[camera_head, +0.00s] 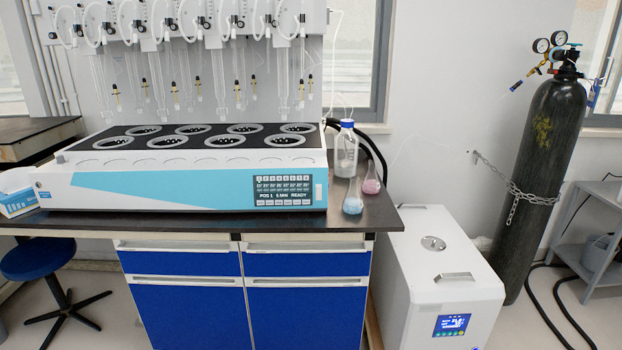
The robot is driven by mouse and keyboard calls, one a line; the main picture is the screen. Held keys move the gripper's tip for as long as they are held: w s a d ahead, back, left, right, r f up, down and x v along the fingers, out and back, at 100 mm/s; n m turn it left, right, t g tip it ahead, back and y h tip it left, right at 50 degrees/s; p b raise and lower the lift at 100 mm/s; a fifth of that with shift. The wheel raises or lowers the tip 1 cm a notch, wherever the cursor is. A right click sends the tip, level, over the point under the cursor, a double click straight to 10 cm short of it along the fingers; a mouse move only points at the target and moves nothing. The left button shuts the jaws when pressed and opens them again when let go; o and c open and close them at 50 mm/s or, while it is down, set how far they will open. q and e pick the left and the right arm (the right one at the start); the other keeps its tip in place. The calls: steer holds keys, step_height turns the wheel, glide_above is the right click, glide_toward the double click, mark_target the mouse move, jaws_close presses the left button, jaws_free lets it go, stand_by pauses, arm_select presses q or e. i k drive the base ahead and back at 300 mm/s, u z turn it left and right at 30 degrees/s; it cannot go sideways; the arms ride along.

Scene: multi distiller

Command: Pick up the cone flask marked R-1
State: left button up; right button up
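Two small cone flasks stand upright near the right end of the dark bench top (384,216). One cone flask with light blue liquid (352,203) is nearer the front edge, just right of the distiller's display. The other cone flask with pink liquid (371,184) stands behind it and to the right. I cannot read a mark on either flask, so I cannot tell which is R-1. Neither of my grippers shows in this view.
The white and blue multi distiller (160,190) fills most of the bench. A clear bottle with a blue cap (346,155) stands close behind the flasks. Right of the bench are a white chiller (430,270) and a chained black gas cylinder (545,170). A blue stool (38,260) is left.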

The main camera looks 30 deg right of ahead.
mark_target(352, 203)
steer(key=i, duration=1.25)
steer(key=u, duration=1.5)
steer(key=i, duration=0.4)
steer(key=z, duration=1.6)
